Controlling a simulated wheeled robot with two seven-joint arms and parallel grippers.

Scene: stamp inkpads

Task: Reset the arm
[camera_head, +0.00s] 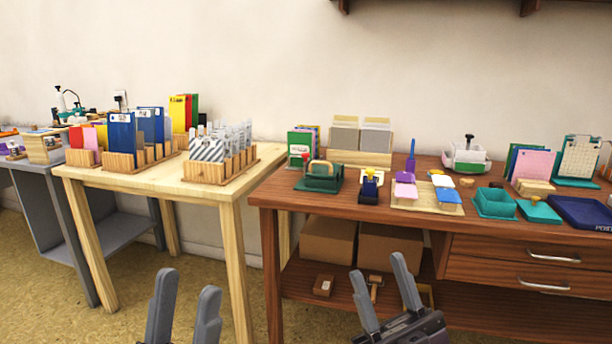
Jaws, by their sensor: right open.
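My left gripper (184,308) shows at the bottom, left of centre, in front of the light wood table. Its two grey fingers point up and stand apart, with nothing between them. My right gripper (382,279) shows at the bottom, right of centre, in front of the dark wood table's lower shelf. Its fingers are spread and empty. Both grippers are below the tabletops and apart from the things on them. The rest of the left arm is outside the view.
The dark wood table (340,207) holds a green inkpad (495,203), a dark blue tray (580,212) and stamps. The light wood table (215,197) holds wooden racks (222,168) of folders. A grey table (45,205) stands at the left. Cardboard boxes (328,240) sit on the lower shelf.

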